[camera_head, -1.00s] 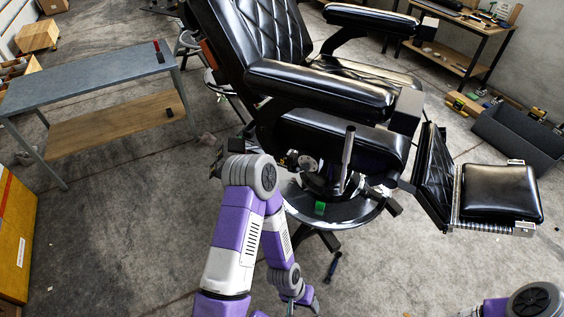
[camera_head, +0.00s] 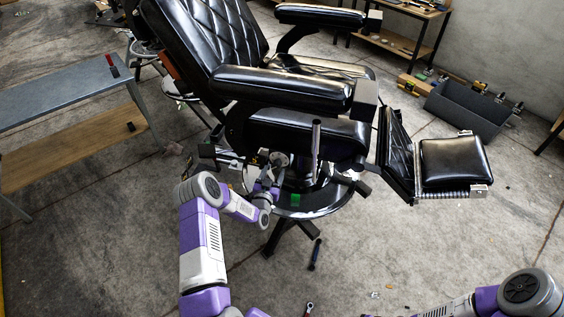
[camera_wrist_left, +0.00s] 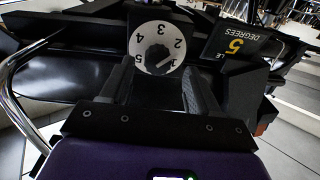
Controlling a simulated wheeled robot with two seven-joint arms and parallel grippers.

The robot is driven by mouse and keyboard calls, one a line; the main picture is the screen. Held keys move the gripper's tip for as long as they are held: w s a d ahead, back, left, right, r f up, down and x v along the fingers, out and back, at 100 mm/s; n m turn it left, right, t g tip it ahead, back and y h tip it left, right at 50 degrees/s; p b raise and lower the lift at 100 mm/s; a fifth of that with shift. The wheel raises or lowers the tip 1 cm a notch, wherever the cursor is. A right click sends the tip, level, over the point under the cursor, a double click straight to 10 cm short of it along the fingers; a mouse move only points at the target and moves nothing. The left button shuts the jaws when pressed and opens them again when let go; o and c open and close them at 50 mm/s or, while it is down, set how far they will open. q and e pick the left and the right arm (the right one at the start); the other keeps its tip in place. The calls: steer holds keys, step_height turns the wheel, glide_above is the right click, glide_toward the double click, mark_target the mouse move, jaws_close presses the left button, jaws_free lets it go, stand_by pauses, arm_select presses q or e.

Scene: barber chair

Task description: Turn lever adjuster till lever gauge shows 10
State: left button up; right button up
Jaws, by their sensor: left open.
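The lever adjuster is a dark knob (camera_wrist_left: 158,58) on a white dial (camera_wrist_left: 143,42) numbered 1 to 5; its pointer looks to be near 1. The dial also shows under the chair seat in the head view (camera_head: 280,158). The lever gauge (camera_wrist_left: 238,48), right of the dial in the left wrist view, reads a yellow 5 above "DEGREES", upside down; its label is partly cut off. My left gripper (camera_wrist_left: 160,88) is open, its fingers either side of the dial's lower part. Contact with the knob cannot be told. In the head view the left gripper (camera_head: 268,188) is beside the chair base.
An upright grey lever (camera_head: 316,140) rises right of the dial. A grey table (camera_head: 60,92) stands left. My right forearm shows at bottom right. Floor in front is mostly clear.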

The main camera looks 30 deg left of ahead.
mark_target(279, 160)
arm_select(q)
steer(key=b+x, duration=0.1)
steer(key=x, duration=0.6)
steer(key=shift+d, duration=0.15)
steer(key=c, duration=1)
steer(key=n+b, duration=0.4)
steer(key=b, duration=0.1)
steer(key=shift+f+n, duration=0.25)
steer(key=shift+n, duration=0.05)
steer(key=n+b, duration=0.3)
steer(key=shift+d+r+n+b, duration=0.1)
steer(key=shift+n+b, duration=0.65)
steer(key=shift+n, duration=0.35)
